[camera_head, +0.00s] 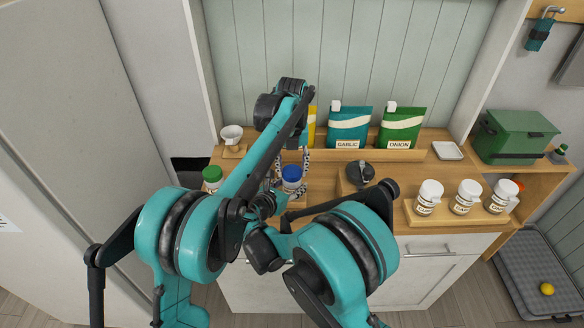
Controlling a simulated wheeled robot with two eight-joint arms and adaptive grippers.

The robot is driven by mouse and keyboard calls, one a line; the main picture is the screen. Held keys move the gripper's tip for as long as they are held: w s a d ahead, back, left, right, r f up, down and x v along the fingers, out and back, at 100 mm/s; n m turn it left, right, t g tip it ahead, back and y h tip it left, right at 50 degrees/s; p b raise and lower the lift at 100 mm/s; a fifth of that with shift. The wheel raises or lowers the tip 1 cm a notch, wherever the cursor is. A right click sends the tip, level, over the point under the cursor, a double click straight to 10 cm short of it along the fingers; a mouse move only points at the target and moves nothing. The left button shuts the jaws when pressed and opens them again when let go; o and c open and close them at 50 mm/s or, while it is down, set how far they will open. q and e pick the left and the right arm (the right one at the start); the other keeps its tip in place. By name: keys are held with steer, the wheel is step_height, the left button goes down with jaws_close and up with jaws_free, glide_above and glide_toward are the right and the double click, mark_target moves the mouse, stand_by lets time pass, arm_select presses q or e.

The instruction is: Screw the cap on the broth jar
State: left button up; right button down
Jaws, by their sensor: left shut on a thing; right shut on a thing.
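A pale jar (291,188) with a blue cap (291,173) stands on the worktop at the middle of the picture. The cap sits at the jar's mouth; I cannot tell whether it is threaded on. My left gripper (292,164) reaches down from above with its fingers on either side of the blue cap and is shut on it. My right gripper (275,200) comes in low from the front and is shut on the jar's body, as far as I can see. The arms partly hide the jar's lower part and the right fingertips.
A green-capped jar (212,174) and a small white cup (232,134) stand to the left. Garlic (348,124) and onion (402,124) pouches stand at the back. A dark round object (360,172) is right of the jar. White jars (465,194) stand on a tray further right.

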arm_select(q)
steer(key=o, duration=0.8)
steer(key=shift+o, duration=0.2)
steer(key=shift+r, duration=2.3)
steer(key=shift+c, duration=0.3)
